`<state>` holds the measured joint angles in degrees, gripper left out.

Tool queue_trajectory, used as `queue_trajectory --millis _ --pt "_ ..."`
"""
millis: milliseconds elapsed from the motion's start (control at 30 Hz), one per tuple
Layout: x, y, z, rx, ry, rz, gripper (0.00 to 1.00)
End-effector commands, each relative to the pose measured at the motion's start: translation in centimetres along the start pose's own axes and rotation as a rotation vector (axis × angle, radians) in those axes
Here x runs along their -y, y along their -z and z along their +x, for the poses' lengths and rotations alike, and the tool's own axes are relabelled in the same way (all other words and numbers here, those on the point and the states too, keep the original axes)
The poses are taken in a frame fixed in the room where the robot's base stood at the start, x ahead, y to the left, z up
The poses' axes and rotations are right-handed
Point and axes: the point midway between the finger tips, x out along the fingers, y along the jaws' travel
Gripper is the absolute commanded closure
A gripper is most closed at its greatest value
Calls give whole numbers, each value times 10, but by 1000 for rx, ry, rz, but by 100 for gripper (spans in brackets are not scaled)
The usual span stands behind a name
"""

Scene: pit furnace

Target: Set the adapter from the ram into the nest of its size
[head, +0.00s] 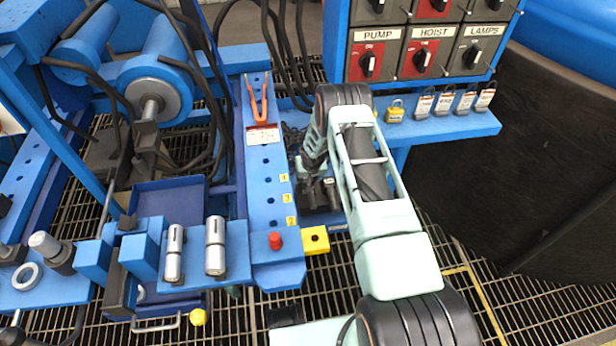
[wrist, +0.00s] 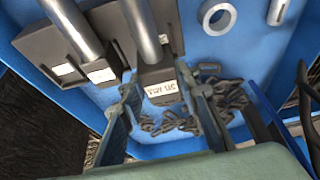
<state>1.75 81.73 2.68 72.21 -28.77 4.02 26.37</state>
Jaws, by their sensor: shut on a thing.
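In the wrist view, my gripper (wrist: 162,92) is shut on a dark block (wrist: 155,76) with a white label and a bright metal rod rising from it. I take this block for the adapter; its label is too small to read surely. In the head view, my gripper (head: 318,193) is partly hidden by my own arm, right of the blue beam. The ram (head: 158,75) is a blue cylinder with a metal rod at upper left in the head view. I cannot tell which place is the nest of the adapter's size.
Beside the held block stands another dark block (wrist: 102,72) with a metal rod. A metal ring (wrist: 217,18) and a heap of dark chain (wrist: 185,118) lie on the blue surface. The blue beam (head: 262,205) carries orange-handled pliers (head: 261,105) and a red knob (head: 275,240).

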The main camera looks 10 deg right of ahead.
Motion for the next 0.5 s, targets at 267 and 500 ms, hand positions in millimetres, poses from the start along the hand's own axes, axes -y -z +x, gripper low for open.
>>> queue_trajectory --millis 267,500 --pt "0 -5 18 -5 1 1 100" --pt "0 -8 27 -5 1 1 100"
